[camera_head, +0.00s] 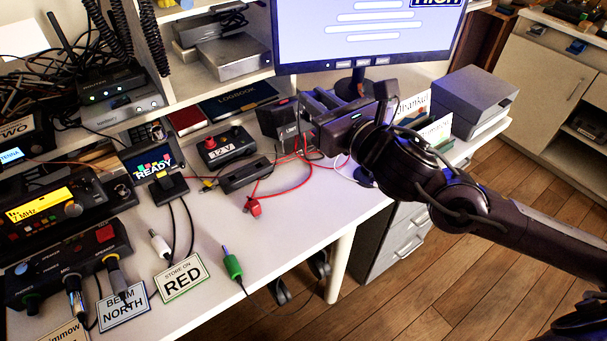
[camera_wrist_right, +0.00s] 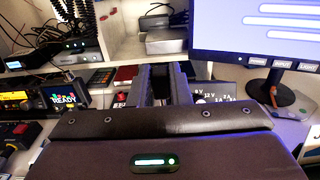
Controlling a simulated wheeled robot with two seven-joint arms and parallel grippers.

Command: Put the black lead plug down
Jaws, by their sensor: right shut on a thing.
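My right gripper (camera_head: 308,112) reaches in from the right over the back of the desk, in front of the monitor. In the right wrist view its two dark fingers (camera_wrist_right: 167,88) point away, close together. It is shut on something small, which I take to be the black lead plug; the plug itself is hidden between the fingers. A red lead (camera_head: 300,180) loops on the desk below the gripper and ends in a red plug (camera_head: 253,206). A dark, low block (camera_head: 245,174) lies beside the leads. My left gripper is not in view.
The monitor (camera_head: 365,35) is behind. A green plug (camera_head: 232,264) lies near the front edge. Bare desk (camera_head: 310,215) shows at front centre.

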